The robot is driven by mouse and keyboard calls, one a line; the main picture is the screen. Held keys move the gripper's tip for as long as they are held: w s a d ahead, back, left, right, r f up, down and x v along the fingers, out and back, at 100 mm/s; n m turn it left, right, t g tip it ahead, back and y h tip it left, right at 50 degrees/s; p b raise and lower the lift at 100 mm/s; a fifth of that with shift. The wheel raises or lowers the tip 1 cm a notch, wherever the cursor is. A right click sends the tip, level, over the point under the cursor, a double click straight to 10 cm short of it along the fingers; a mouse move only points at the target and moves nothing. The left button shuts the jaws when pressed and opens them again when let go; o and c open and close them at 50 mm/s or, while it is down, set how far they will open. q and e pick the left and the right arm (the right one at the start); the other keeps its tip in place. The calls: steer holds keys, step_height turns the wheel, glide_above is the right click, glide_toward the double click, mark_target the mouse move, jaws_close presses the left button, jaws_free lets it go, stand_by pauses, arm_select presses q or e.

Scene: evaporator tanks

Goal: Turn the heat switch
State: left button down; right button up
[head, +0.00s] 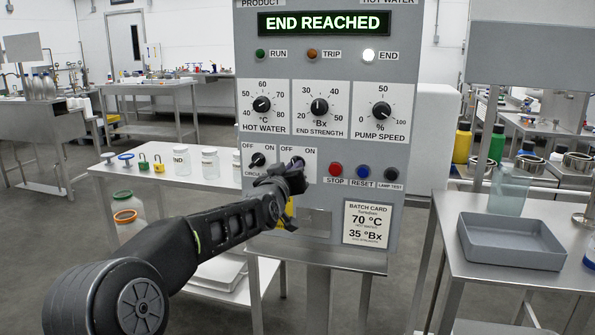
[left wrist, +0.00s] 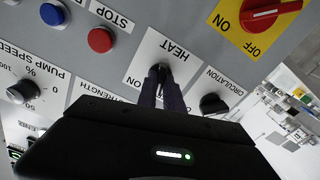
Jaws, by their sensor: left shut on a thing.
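The grey control panel (head: 226,8) faces me in the head view, its display reading END REACHED. The heat switch plate (head: 311,154) is marked OFF at left and ON at right; my left gripper (head: 297,170) covers most of its lower part. In the left wrist view, the plate reads HEAT upside down, and the dark heat switch knob (left wrist: 159,70) sits between the fingertips of my left gripper (left wrist: 163,84). The gripper is shut on the knob. Which way the knob points is hard to tell. My right gripper is not in view.
The circulation switch (head: 257,160) is just left of the heat switch. Red stop (head: 336,170) and blue reset (head: 363,172) buttons are to the right. A red rotary switch (left wrist: 268,12) on a yellow plate is close by. A table with a grey tray (head: 512,242) stands at right.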

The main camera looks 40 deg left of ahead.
arm_select(q)
steer(key=shift+n+b, duration=1)
steer(key=shift+b, duration=0.05)
steer(key=shift+f, duration=0.1)
steer(key=shift+n+b, duration=0.9)
steer(key=shift+n, duration=0.1)
